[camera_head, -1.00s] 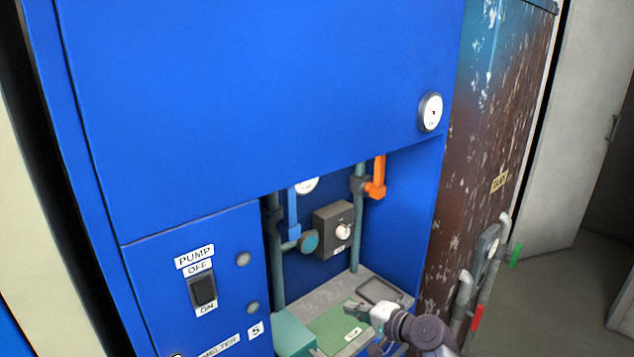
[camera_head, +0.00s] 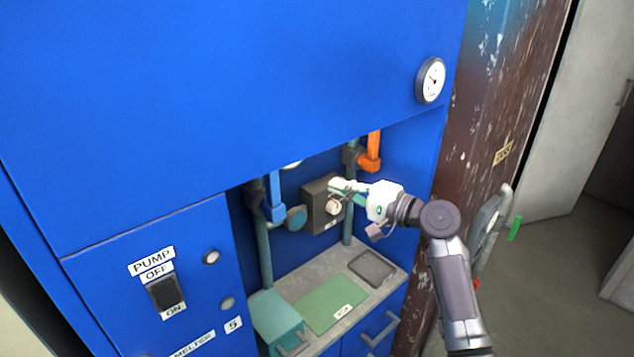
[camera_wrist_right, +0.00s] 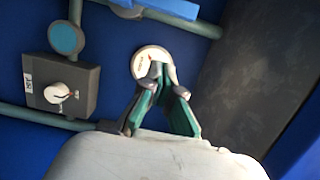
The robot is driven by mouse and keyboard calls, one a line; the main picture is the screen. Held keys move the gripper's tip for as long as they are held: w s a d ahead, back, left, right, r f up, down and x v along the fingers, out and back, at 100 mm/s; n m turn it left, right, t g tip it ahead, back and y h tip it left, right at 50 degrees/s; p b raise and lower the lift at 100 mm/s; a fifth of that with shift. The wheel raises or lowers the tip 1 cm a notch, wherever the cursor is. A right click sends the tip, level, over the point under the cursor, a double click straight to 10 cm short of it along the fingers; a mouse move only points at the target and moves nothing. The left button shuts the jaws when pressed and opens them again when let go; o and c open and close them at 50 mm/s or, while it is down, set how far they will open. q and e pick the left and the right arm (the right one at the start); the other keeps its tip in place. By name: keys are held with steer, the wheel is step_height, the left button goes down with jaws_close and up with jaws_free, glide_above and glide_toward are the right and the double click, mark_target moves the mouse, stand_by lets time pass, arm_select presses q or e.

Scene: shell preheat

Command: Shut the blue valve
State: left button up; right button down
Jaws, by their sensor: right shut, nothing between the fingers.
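The blue valve (camera_head: 274,197) is in the recess of the blue cabinet, on the left pipe, its handle upright in the head view. My left gripper is not in view.
An orange valve (camera_head: 371,155) is on the right pipe. The grey box (camera_head: 318,205) with a white knob stands between the pipes. A shelf with a green mat (camera_head: 330,303) and a teal box (camera_head: 277,318) lies below. The cabinet's upper panel overhangs the recess.

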mark_target(273, 192)
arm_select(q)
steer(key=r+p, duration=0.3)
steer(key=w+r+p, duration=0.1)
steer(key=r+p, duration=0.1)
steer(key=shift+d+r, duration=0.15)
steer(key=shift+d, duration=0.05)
arm_select(e)
steer(key=w+a, duration=0.3)
steer(key=a, duration=0.7)
steer(key=shift+w+a, duration=0.15)
steer(key=shift+w, duration=0.05)
